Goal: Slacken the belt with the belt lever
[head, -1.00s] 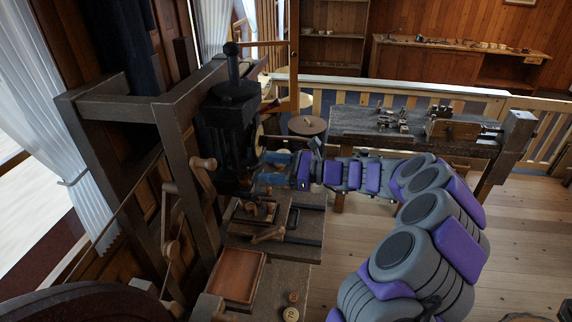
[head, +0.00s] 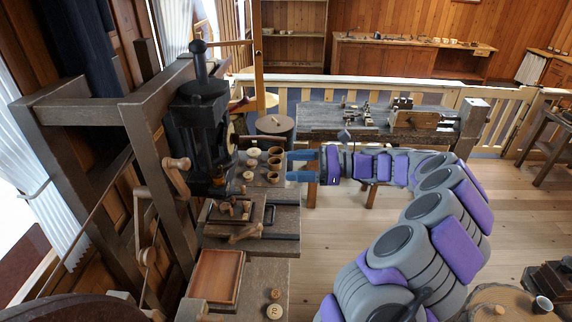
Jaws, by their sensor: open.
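My gripper (head: 290,167) has blue jaws, open and empty, pointing left over the far end of the bench, just right of several small wooden cups. The black machine head (head: 200,118) with an upright ball-topped handle (head: 199,65) stands left of it, apart from the jaws. On the timber frame (head: 140,125) are two wooden-handled cranks, an upper one (head: 177,164) and a lower one (head: 147,257). I cannot tell which handle is the belt lever. A thin dark belt-like strip (head: 95,208) runs slantwise behind the frame; its tension cannot be told.
Wooden cups (head: 274,164) and pale round pieces stand near the jaws. A tool slide (head: 234,211) and a reddish tray (head: 215,276) lie nearer on the bench. A second workbench (head: 320,116) stands behind, before a railing.

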